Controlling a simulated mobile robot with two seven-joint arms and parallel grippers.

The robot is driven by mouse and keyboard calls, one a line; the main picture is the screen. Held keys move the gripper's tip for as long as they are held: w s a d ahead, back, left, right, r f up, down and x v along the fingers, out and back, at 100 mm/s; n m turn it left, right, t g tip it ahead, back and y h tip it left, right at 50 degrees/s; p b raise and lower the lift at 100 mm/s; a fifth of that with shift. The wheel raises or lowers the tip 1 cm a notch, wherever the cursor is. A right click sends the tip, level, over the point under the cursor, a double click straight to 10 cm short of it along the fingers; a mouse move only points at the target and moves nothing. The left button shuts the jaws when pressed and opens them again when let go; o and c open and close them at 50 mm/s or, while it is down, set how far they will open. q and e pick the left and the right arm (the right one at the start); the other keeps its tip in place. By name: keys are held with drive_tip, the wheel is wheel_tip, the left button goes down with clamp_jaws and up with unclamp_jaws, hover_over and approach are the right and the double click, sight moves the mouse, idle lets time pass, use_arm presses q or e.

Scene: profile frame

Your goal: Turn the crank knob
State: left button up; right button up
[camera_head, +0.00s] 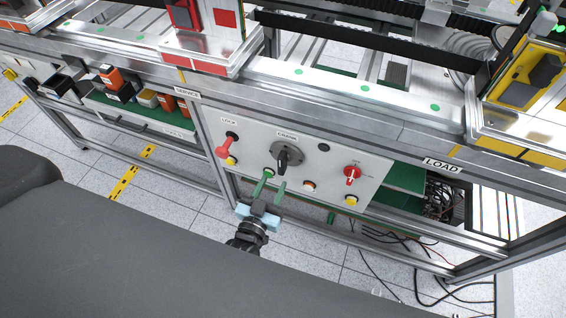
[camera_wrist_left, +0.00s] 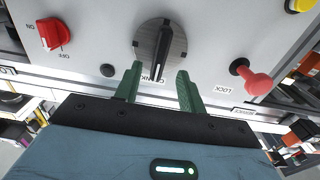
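The crank knob (camera_head: 286,157) is a black bar handle on a round grey disc, on the light grey panel under the CRANK label. In the left wrist view the knob (camera_wrist_left: 163,45) stands nearly upright, slightly tilted. My left gripper (camera_head: 273,182) is open, its two green fingers apart and empty. In the head view the fingers show just below the knob. In the left wrist view the fingers (camera_wrist_left: 158,75) lie to either side of the knob's near end. I cannot tell how much depth separates them from it. My right gripper is not in view.
On the same panel (camera_head: 340,180), a red lock lever (camera_head: 223,151) sits left of the knob and a red rotary switch (camera_head: 352,173) sits right. Push buttons line the panel's lower part. A metal frame rail (camera_head: 330,105) runs above, and cables (camera_head: 405,240) hang at lower right.

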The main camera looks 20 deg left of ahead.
sight(280, 169)
use_arm(q)
drive_tip(key=w+b, duration=0.2)
drive_tip(key=w, duration=0.4)
drive_tip(key=shift+w+d+f, duration=0.1)
drive_tip(key=shift+w+f, duration=0.05)
drive_tip(key=shift+w, duration=0.6)
drive_tip(key=shift+c, duration=0.3)
clamp_jaws()
